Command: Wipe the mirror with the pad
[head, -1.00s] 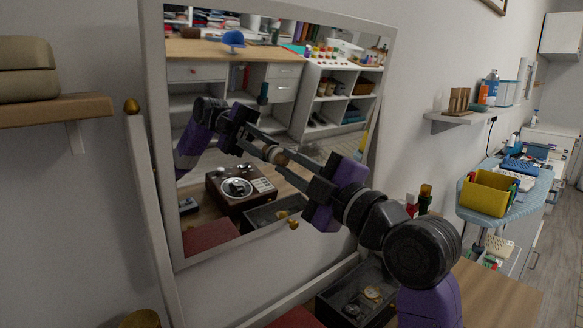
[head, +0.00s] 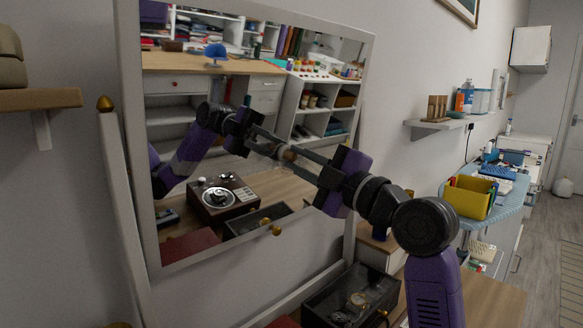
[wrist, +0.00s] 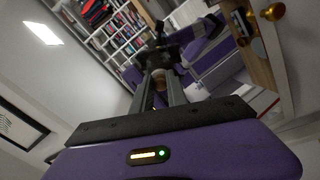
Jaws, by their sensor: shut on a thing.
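The mirror (head: 215,165) is a large, white-framed, tilted panel filling the middle of the head view. It reflects the room and my arm. My gripper (head: 292,156) reaches in from the right, its fingers pointing at the glass. It is shut on the pad (head: 288,154), a small tan piece at the fingertips that is mostly hidden. The pad is at or very near the glass, where my fingers meet their reflection; I cannot tell whether it touches. In the wrist view, my gripper (wrist: 162,80) faces its own reflection.
A dark box with a clear lid and watches (head: 350,300) sits below the mirror at the right. A mirror post with a gold knob (head: 105,104) stands at the left. A small wall shelf (head: 438,123) and a yellow bin (head: 470,198) are farther right.

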